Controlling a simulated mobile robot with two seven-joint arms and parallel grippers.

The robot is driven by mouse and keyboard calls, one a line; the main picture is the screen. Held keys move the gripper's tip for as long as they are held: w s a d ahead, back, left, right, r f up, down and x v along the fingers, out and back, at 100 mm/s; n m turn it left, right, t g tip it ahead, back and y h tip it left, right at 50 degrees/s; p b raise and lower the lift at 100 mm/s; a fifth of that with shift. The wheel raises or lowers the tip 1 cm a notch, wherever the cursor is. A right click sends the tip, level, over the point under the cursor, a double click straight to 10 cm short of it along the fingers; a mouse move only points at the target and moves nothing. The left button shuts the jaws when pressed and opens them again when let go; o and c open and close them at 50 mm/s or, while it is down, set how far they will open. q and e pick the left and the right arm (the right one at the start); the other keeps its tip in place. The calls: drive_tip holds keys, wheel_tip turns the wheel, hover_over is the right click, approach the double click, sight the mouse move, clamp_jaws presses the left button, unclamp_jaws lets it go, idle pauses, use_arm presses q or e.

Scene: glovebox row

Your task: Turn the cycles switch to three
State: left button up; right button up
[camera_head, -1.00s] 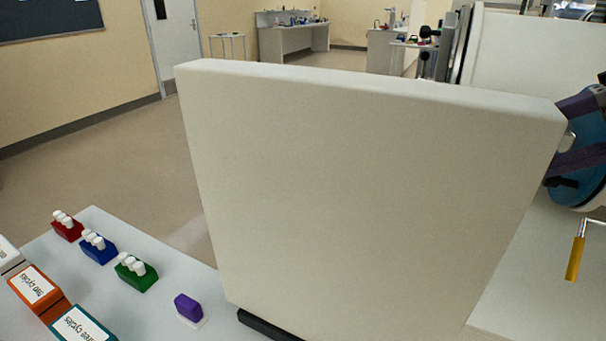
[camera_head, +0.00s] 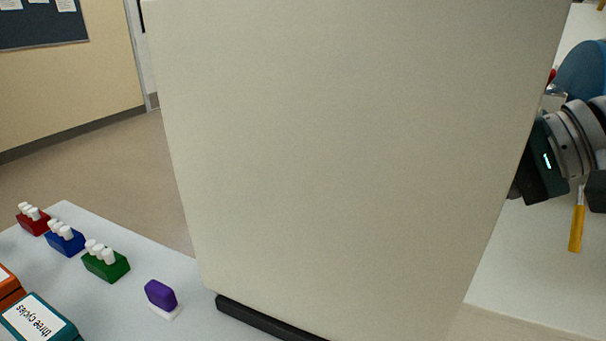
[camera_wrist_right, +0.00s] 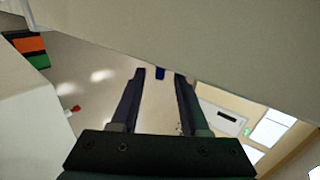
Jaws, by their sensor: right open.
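No cycles switch can be made out in either view. A large beige cabinet (camera_head: 350,150) fills the middle of the head view and shows a plain face. A teal block (camera_head: 38,318) labelled "three cycles" lies at the lower left, partly cut off. My right gripper shows in the right wrist view (camera_wrist_right: 160,75), open and empty, with a beige surface just above its fingertips. In the head view its dark body is at the cabinet's right edge, and its fingertips are hidden behind the cabinet. My left gripper is out of view.
Red (camera_head: 33,219), blue (camera_head: 65,238) and green (camera_head: 106,262) blocks with white pegs stand on the left table. A purple block (camera_head: 160,294) stands near the cabinet's foot.

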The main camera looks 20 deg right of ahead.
drive_tip(key=shift+x, duration=1.45)
clamp_jaws()
